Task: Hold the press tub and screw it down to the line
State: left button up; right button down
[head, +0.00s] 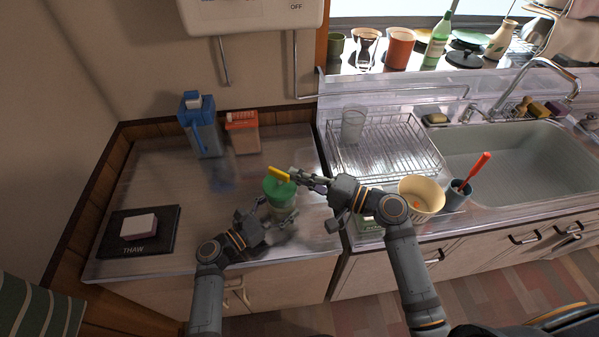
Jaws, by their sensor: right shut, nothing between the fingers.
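The press tub (284,212) stands on the metal counter left of the sink, with a green lid (279,188) and a yellow handle (278,174) on top. My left gripper (275,212) is low at the tub's near left side, its fingers on either side of the body. Whether they touch it is not clear. My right gripper (297,177) is shut and empty, its tips beside the right end of the yellow handle. The line on the tub is too small to make out.
A black THAW board (150,244) with a white block (138,227) lies at the left. A wire rack (385,150), a cream pot (421,193) and a grey cup (456,194) are at the right.

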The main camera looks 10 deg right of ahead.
jog(key=shift+s+a+m+t+h, duration=0.1)
jog(key=shift+s+m+t+h, duration=0.35)
jog(key=shift+t, duration=0.25)
jog(key=shift+s+a+r, duration=0.1)
jog(key=shift+s+a, duration=0.35)
jog(key=shift+s, duration=0.2)
jog(key=shift+s+a, duration=0.4)
jog(key=shift+a, duration=0.3)
